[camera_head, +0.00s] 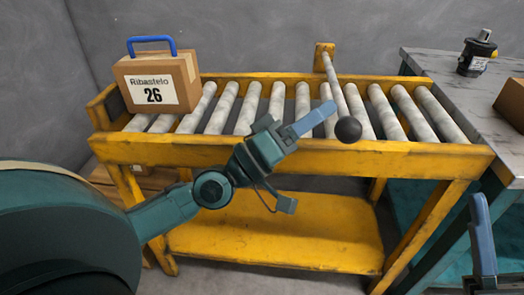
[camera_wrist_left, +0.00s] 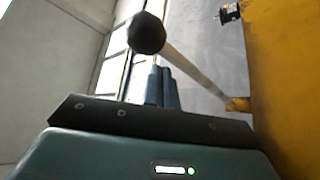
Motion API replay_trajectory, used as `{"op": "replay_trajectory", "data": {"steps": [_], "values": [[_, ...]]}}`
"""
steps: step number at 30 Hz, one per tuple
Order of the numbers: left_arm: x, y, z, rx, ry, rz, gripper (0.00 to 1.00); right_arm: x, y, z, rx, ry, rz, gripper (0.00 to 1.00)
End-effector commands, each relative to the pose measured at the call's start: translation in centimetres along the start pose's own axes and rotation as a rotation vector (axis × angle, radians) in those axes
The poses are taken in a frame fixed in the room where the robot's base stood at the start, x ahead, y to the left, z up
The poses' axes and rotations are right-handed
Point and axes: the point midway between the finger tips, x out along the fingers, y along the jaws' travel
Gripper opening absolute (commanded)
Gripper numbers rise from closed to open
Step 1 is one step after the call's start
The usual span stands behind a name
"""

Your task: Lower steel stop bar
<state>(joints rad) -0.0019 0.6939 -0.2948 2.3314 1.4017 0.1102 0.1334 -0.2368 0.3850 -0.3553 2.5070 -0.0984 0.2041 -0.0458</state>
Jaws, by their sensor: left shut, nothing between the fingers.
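The steel stop bar (camera_head: 335,83) is a thin grey rod with a black ball knob (camera_head: 348,130). It runs from a yellow bracket (camera_head: 324,56) at the conveyor's far rail towards the front rail. I cannot tell whether it touches the rollers or rail. My left gripper (camera_head: 328,110) is shut and empty, its blue fingers just left of the knob. In the left wrist view the fingers (camera_wrist_left: 161,72) point towards the knob (camera_wrist_left: 146,33), with the rod (camera_wrist_left: 195,70) slanting to the right. Of my right gripper, only a blue finger (camera_head: 483,240) shows at the lower right.
A cardboard box (camera_head: 158,82) labelled "Ribastelo 26" with a blue handle sits at the left end of the yellow roller conveyor (camera_head: 400,158). A grey workbench (camera_head: 440,70) at right holds a dark motor-like part (camera_head: 478,55) and another box (camera_head: 512,102). The middle rollers are clear.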

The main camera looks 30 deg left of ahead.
Motion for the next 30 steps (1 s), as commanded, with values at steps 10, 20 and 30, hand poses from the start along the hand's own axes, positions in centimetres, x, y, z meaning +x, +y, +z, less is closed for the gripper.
{"op": "replay_trajectory", "data": {"steps": [10, 20, 30], "values": [[-4.7, -0.3, 0.2, 0.0, -0.008, -0.012, 0.0, -0.6, -0.4, 1.1, 0.045, -0.077, 0.005, 0.58], [-9.4, -0.1, 0.0, -0.002, -0.004, -0.009, 0.0, 0.0, -0.2, 0.6, 0.044, -0.066, 0.004, 0.58], [-11.0, 0.0, 0.0, -0.003, 0.0, -0.003, 0.0, -0.7, -0.6, 1.6, 0.081, -0.125, 0.017, 0.58]]}}
